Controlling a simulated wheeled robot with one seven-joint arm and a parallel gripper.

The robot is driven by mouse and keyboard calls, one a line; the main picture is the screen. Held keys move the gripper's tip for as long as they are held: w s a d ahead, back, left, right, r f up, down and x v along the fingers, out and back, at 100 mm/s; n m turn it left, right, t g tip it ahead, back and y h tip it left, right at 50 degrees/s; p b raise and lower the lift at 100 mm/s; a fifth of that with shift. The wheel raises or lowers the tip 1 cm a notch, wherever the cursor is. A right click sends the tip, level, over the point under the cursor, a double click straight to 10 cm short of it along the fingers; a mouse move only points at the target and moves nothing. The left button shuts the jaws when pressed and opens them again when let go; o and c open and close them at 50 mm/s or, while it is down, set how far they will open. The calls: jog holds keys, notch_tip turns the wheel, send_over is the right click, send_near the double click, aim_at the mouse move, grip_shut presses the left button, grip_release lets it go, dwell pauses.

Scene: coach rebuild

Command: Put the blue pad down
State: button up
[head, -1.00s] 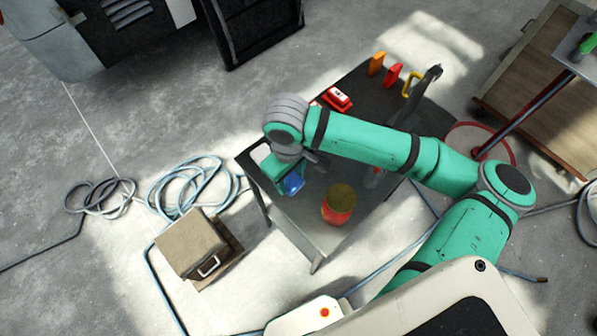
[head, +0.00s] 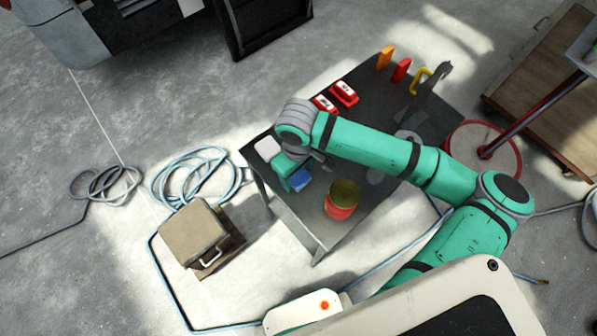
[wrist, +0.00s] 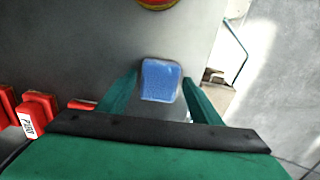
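The blue pad (wrist: 160,80) sits between the two fingertips of my gripper (wrist: 161,84) in the wrist view, with a finger close against each side. My gripper looks shut on it. In the head view the blue pad (head: 302,182) shows just below my gripper (head: 297,178), low over the near left part of the dark table (head: 290,209). I cannot tell whether its underside touches the tabletop. My wrist hides part of the table behind it.
A red can with a yellowish top (head: 342,200) stands right of the pad. A white block (head: 267,148) lies at the left corner. Red labelled boxes (head: 344,93) and upright orange (head: 385,58), red and yellow pieces are at the back. Bare tabletop lies between pad and can.

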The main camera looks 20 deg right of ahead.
aim_at(296, 177)
dwell(0.4)
notch_tip(296, 177, up, 11)
jog(key=shift+a, duration=0.3)
jog(key=shift+f, duration=0.1)
dwell(0.5)
